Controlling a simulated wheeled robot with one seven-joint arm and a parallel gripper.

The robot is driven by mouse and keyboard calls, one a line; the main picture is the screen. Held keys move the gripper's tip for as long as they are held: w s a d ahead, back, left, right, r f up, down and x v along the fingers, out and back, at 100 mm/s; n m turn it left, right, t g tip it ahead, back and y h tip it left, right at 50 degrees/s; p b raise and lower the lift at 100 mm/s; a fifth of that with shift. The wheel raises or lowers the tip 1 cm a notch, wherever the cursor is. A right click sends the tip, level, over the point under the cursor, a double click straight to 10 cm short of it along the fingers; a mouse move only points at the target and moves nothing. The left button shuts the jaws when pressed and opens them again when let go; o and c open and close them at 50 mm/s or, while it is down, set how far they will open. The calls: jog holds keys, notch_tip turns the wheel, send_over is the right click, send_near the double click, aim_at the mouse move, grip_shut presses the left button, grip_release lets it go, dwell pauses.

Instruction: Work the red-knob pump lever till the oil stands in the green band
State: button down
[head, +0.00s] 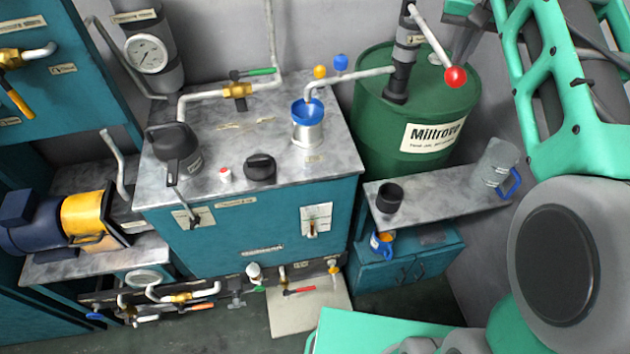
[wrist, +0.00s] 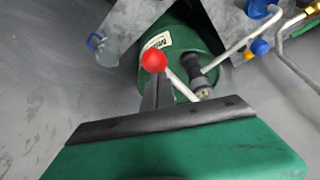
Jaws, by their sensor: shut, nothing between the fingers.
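The pump lever is a pale rod (head: 430,38) ending in a red knob (head: 456,77). It slants down to the right from the dark pump (head: 403,62) on the green drum (head: 372,112). In the wrist view the red knob (wrist: 154,61) shows at the tips of my gripper (wrist: 158,76). My gripper is shut and empty; I cannot tell whether it touches the knob. The pump spout (head: 345,80) leads left to a metal can with a blue funnel (head: 308,112) on the bench. I cannot make out a green band or the oil level.
My arm fills the right side of the head view. A grey bench top (head: 240,135) stands left of the drum. A small shelf (head: 430,205) holds a dark cup (head: 389,197) and a clear jug (head: 494,168). Blue and orange knobs (head: 341,62) stand behind the spout.

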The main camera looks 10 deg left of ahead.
notch_tip(320, 180, down, 2)
jog(key=shift+f+b, duration=0.1)
jog(key=shift+b, duration=0.55)
notch_tip(320, 180, up, 14)
jog(key=p, duration=1.4)
jog(key=shift+r+p, duration=0.2)
jog(key=shift+p, duration=0.1)
notch_tip(320, 180, down, 14)
jog(key=b, duration=1.2)
jog(key=shift+f+b, duration=0.2)
jog(key=shift+b, duration=0.2)
jog(key=shift+r, duration=0.2)
notch_tip(320, 180, up, 14)
jog(key=p, duration=1.4)
